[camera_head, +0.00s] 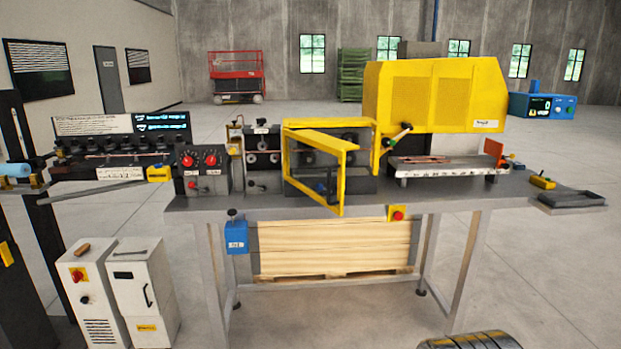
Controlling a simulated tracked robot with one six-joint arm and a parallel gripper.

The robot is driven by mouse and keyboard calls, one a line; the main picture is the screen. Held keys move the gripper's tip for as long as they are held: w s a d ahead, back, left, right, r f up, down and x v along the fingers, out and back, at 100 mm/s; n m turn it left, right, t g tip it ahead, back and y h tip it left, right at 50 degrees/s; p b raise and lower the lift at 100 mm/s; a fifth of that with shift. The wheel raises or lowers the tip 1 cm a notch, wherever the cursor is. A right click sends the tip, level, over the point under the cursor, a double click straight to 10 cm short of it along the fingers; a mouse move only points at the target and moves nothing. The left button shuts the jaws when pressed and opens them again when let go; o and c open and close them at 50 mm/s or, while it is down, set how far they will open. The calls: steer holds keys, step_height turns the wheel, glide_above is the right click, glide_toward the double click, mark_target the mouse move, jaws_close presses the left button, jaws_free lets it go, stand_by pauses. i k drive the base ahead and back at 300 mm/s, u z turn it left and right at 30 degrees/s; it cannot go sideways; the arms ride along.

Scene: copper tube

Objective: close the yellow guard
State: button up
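The yellow guard (341,183) is a framed door on the machine at the middle of the workbench. It stands swung out from the machine, hinged on its left side, with its free right edge toward me and hanging past the bench's front edge. A yellow fixed frame (375,150) is behind and right of it, apart from the free edge. Grey machine parts with round rollers show through the opening. Whether the door has a clear pane cannot be told. My gripper is not in view.
A large yellow hood (435,95) and a black-knobbed lever (397,135) are right of the guard. A red-knobbed control box (203,170) is left on the grey bench (440,190). White cabinets (142,290) stand at lower left. The floor (560,260) at right is clear.

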mark_target(336, 146)
steer(key=u, duration=0.2)
steer(key=k, duration=0.5)
steer(key=u, duration=0.55)
steer(key=k, duration=0.8)
steer(key=z, duration=0.3)
steer(key=i, duration=1.75)
steer(key=u, duration=0.7)
